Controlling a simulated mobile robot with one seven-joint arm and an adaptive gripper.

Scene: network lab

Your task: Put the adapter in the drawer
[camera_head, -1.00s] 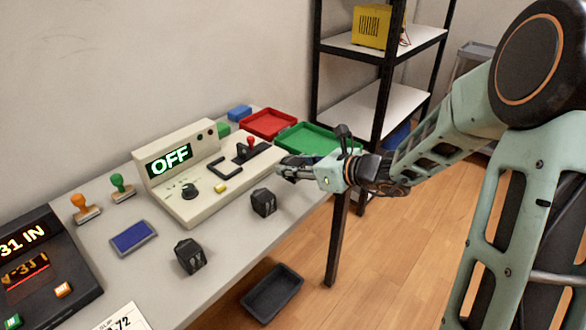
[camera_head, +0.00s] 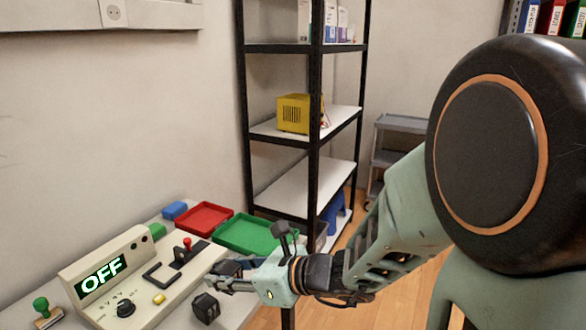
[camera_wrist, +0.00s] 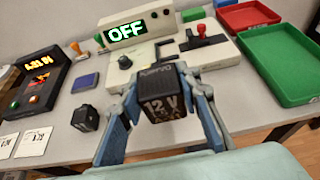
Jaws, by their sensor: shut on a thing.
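My gripper (camera_head: 222,275) is shut on a black block-shaped adapter (camera_wrist: 166,106) marked "12 V". In the wrist view the adapter sits between the two fingers. In the head view it is mostly hidden by the fingers, which are over the front right part of the beige console. A similar black block (camera_head: 206,308) stands on the table just below my gripper in the head view. No drawer can be made out in the current views.
A beige console (camera_head: 150,285) reading "OFF" stands on the table. A red tray (camera_head: 205,218) and a green tray (camera_head: 250,233) lie behind it. A black-framed shelf (camera_head: 300,190) stands past the table's end. Open wooden floor (camera_head: 405,282) lies to the right.

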